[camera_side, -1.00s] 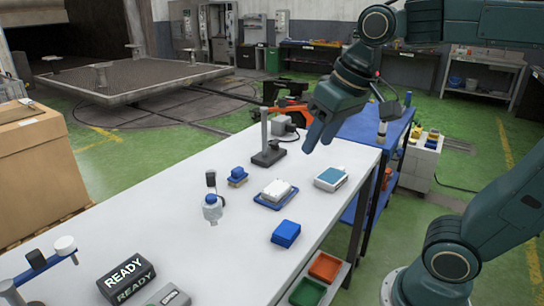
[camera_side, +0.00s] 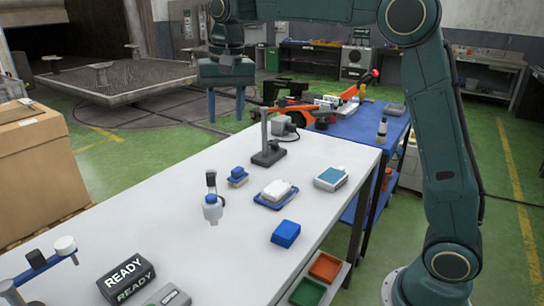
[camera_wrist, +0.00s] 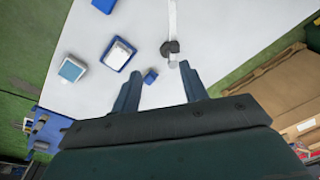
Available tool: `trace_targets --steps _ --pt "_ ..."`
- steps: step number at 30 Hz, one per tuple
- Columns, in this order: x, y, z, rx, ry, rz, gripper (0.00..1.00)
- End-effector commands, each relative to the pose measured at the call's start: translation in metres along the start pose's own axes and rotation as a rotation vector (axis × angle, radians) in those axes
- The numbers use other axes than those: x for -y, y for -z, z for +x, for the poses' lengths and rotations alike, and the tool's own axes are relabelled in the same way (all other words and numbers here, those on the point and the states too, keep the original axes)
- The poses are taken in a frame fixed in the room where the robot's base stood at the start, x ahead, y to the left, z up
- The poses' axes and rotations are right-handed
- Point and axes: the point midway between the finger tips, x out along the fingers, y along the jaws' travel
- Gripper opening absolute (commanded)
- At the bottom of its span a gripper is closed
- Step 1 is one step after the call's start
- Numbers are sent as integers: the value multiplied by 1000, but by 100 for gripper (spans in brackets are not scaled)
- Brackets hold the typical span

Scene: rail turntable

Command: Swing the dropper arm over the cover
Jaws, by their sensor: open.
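A small bottle (camera_side: 212,211) with a blue band and a dark piece above it stands on the white table; its dark top also shows in the wrist view (camera_wrist: 170,47). At the lower left, a blue bar with a white knob (camera_side: 65,245) sits on a post. I cannot tell for certain which is the dropper arm, or identify the cover. My gripper (camera_side: 226,115) is high beyond the table's far edge, open and empty, fingers pointing down. In the wrist view its fingertips (camera_wrist: 160,74) frame the table near the bottle. It touches nothing visible.
A dark-based post stand (camera_side: 268,156) is at the far edge. A blue block (camera_side: 286,233), a blue tray (camera_side: 264,203), a blue-topped box (camera_side: 331,178), a small blue piece (camera_side: 238,176) and a READY block (camera_side: 126,277) lie on the white table (camera_side: 185,245).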

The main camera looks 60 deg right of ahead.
Motion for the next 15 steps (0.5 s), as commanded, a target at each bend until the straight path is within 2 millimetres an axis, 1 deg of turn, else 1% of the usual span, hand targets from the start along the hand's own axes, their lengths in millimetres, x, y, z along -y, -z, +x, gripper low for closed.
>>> trace_targets --steps 1,6,12,15 --pt "7 9 8 13 -9 19 44" --pt "24 32 29 48 -37 89 44" --pt "36 47 47 74 -60 142 44" --pt "38 50 50 78 -64 154 44"
